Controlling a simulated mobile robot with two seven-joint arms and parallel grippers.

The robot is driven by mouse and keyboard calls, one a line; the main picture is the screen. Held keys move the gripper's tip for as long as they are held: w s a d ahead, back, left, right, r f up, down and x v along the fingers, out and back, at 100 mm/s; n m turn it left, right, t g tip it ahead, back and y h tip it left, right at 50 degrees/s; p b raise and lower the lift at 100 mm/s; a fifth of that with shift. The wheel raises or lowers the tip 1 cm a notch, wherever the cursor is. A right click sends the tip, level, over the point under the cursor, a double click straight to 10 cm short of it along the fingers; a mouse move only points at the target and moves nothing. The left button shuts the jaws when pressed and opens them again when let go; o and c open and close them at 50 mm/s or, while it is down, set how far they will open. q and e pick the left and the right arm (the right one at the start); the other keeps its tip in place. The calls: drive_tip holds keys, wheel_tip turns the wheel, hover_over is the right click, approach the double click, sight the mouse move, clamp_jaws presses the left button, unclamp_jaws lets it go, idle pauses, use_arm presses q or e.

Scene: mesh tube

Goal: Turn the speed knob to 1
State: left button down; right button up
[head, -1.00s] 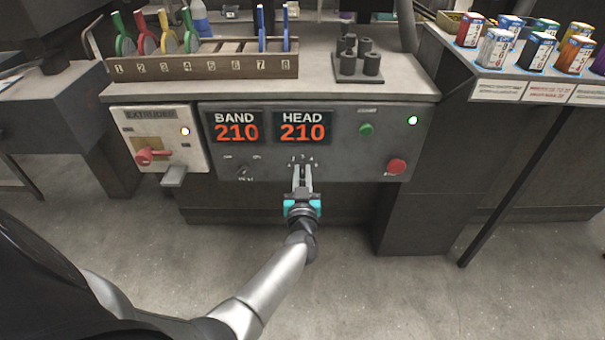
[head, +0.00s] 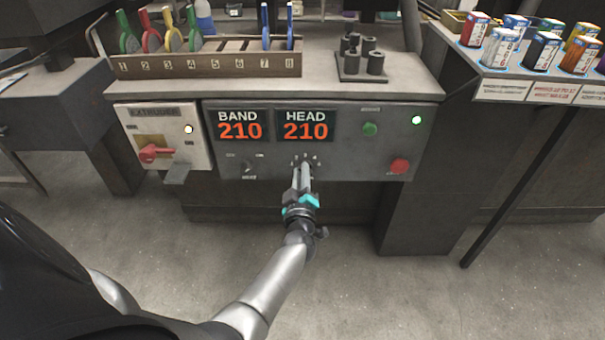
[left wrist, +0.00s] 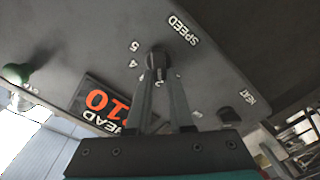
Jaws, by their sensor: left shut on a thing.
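The dark speed knob (left wrist: 156,60) sits on the grey control panel below the SPEED label (left wrist: 181,29) in the left wrist view. Numbers 5 and 4 show on its left, and smaller marks lie partly hidden by the fingers. I cannot read which number the knob points to. My left gripper (left wrist: 158,78) is shut on the knob, its two fingers at the knob's sides. In the head view the left gripper (head: 303,173) reaches the panel below the HEAD display (head: 305,126), rolled to one side, and hides most of the knob. My right gripper is not in view.
The heat knob (head: 247,168) is left of my gripper. A green button (head: 369,129) and a red button (head: 399,166) are to the right. The extruder box with its red switch (head: 150,153) is at the left. Open floor lies below the panel.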

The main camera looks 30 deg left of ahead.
use_arm(q)
drive_tip(key=shift+s+a+f+n+b, duration=0.15)
drive_tip(key=shift+n+b, duration=0.15)
drive_tip(key=shift+n, duration=0.85)
drive_tip(key=shift+w+d+f+n+b, duration=0.15)
drive_tip(key=shift+n+b, duration=0.1)
drive_tip(key=shift+n, duration=0.95)
drive_tip(key=shift+s+a+f+n+b, duration=0.15)
drive_tip(key=shift+n+b, duration=0.15)
drive_tip(key=shift+n, duration=0.85)
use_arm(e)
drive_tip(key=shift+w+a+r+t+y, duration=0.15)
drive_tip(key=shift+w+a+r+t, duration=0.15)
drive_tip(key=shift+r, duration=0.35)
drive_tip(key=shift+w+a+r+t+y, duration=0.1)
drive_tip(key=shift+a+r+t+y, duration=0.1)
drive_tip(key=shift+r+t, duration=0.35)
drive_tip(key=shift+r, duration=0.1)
use_arm(q)
drive_tip(key=c, duration=0.8)
unclamp_jaws()
